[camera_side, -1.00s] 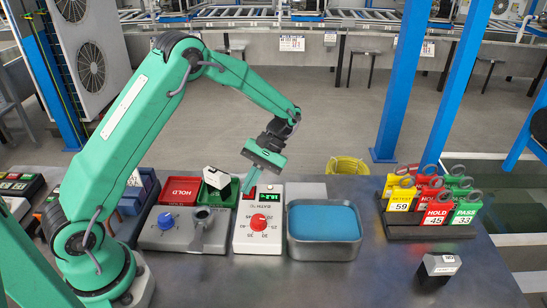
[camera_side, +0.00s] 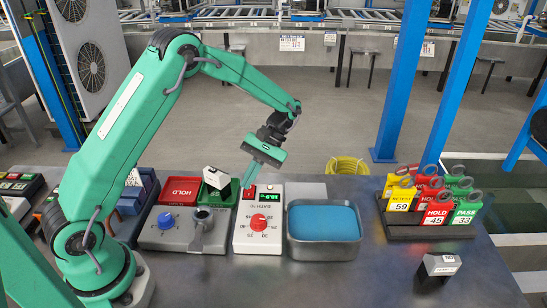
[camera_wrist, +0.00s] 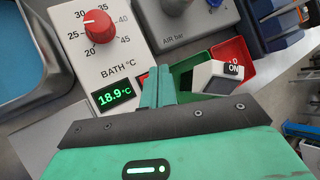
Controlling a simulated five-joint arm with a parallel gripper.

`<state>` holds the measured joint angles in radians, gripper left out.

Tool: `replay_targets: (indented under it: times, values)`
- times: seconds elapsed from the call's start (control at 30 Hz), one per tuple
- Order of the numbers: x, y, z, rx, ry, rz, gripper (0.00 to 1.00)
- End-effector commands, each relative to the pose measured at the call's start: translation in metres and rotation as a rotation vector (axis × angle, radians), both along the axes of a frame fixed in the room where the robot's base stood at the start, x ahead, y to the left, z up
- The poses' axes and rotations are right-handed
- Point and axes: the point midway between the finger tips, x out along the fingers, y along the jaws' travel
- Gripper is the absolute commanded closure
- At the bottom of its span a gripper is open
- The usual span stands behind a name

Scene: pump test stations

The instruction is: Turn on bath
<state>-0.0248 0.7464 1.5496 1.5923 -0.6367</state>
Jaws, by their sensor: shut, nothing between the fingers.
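The bath controller (camera_side: 241,239) is a white box with a red dial (camera_side: 258,221). Its display (camera_wrist: 114,95) is lit green and reads 18.9 °C in the wrist view. A red switch (camera_side: 249,192) sits beside the display; in the wrist view my fingers partly hide it, so its position cannot be told. My gripper (camera_side: 246,186) is shut and empty, fingers down just over the switch area; it also shows in the wrist view (camera_wrist: 158,72). Whether the tips touch the switch is unclear. The bath (camera_side: 324,252), a grey tub with blue liquid, stands right of the controller.
Left of the controller are a grey unit with a blue knob (camera_side: 166,220), a red HOLD tray (camera_side: 180,189) and a green tray (camera_side: 219,196) holding a white-topped block (camera_side: 216,178). A tag rack (camera_side: 425,230) and a small dark block (camera_side: 440,264) stand right. The front table is clear.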

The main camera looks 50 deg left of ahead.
Motion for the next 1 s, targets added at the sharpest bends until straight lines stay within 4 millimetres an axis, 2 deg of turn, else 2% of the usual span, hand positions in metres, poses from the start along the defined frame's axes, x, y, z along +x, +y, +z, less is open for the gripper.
replay_targets:
  times: [0.7, 1.0]
  values:
    - [0.005, 0.005, 0.045, -0.006, -0.002, 0.006, 1.0]
    - [0.005, 0.005, 0.048, -0.006, 0.0, 0.006, 1.0]
